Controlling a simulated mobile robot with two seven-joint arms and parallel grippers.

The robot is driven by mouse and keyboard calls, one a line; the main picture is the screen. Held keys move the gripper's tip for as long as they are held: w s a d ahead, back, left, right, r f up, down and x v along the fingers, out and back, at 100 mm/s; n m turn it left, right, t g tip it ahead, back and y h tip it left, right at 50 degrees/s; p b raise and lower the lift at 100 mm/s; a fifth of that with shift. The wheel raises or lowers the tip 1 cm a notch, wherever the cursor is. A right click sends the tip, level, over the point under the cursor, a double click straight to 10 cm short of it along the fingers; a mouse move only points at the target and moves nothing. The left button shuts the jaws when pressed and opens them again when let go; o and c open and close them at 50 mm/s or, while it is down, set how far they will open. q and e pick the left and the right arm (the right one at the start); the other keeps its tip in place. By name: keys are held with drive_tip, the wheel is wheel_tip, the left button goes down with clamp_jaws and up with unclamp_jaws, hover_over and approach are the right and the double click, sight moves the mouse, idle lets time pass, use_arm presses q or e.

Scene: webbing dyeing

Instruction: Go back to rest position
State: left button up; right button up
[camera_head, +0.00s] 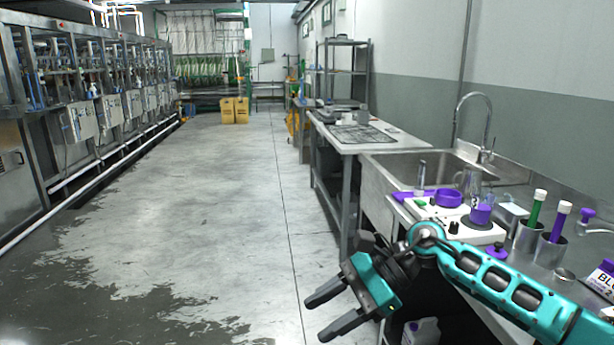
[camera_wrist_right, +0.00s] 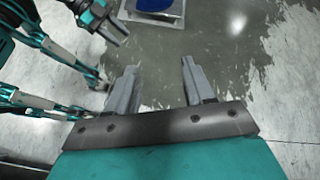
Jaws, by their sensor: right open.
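My right gripper (camera_head: 317,318) is at the lower middle of the head view, in front of the counter and over the open floor. Its two dark fingers are apart with nothing between them. In the right wrist view its fingers (camera_wrist_right: 157,68) are spread, with bare floor beyond. Another teal gripper, my left one (camera_wrist_right: 115,32), shows small at the top left of the right wrist view. Its jaws are too small to judge. It does not show in the head view.
A sink counter (camera_head: 372,200) runs along the right, with a white device (camera_head: 425,212), purple-topped items and metal cups (camera_head: 527,238) close behind my right arm. Machines (camera_head: 75,110) line the left. The concrete floor (camera_head: 200,200) between is clear, partly wet.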

drive_tip(key=s+a+r+m+t+y, duration=0.2)
drive_tip(key=s+a+m+t+y, duration=0.15)
drive_tip(key=a+m+y, duration=0.45)
drive_tip(key=d+f+m+t+h, duration=0.5)
drive_tip(key=m+t, duration=0.3)
drive_tip(key=m, duration=0.9)
drive_tip(key=d+f+m+t+h, duration=0.4)
drive_tip(key=d+m+t, duration=0.3)
drive_tip(key=m, duration=0.9)
drive_tip(key=s+d+f+m+g+h+p, duration=0.1)
drive_tip(key=s+d+f+m+g+h, duration=0.4)
drive_tip(key=s+f+m, duration=0.9)
drive_tip(key=d+f+m+h, duration=0.1)
drive_tip(key=d+m+h, duration=0.1)
drive_tip(key=d, duration=0.3)
drive_tip(key=shift+s+d+f+h, duration=0.2)
drive_tip(key=shift+s+f+h, duration=0.15)
drive_tip(key=shift+h, duration=0.15)
